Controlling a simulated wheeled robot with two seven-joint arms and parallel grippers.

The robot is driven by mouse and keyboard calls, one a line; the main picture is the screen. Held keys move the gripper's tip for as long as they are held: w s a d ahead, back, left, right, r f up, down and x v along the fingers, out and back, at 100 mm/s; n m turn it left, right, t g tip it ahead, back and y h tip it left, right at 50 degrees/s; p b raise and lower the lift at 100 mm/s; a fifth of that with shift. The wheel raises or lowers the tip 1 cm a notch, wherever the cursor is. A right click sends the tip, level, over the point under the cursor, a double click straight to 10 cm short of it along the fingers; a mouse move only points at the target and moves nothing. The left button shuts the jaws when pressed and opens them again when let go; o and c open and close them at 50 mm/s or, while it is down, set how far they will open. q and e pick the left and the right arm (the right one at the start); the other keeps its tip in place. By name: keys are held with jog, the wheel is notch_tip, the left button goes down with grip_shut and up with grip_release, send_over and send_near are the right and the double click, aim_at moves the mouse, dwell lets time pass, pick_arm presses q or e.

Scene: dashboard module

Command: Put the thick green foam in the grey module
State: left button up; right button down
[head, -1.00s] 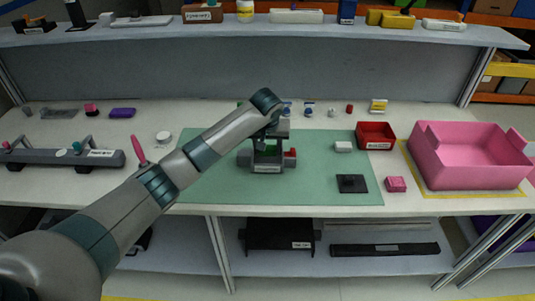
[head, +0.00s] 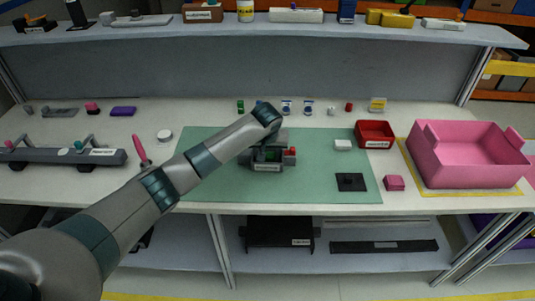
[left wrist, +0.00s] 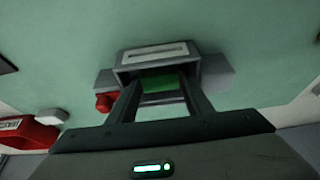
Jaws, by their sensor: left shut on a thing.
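The grey module (head: 268,167) stands on the green mat (head: 215,172), with a pale label on its front and a red knob at its right side. It also shows in the left wrist view (left wrist: 203,66). My left gripper (left wrist: 161,88) is shut on the green foam (left wrist: 163,81) and has it at the module's opening. The fingers reach down into the opening. How deep the foam sits, and whether it touches the bottom, I cannot tell. In the head view my left wrist covers the module's top and most of the gripper. My right gripper is not in view.
On the right are a red bin (head: 376,134), a white block (head: 343,145), a black plate (head: 350,182), a pink block (head: 394,183) and a large pink tub (head: 468,158). Small parts, one of them green (head: 240,106), line the back. A dark grey fixture (head: 60,157) stands left.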

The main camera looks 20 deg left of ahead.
pick_arm(q)
jog(key=shift+f, duration=0.1)
jog(key=o, duration=0.7)
jog(key=shift+r, duration=0.3)
jog(key=shift+b+v, duration=1.05)
jog(key=shift+v, duration=4.75)
jog(key=shift+s, duration=0.15)
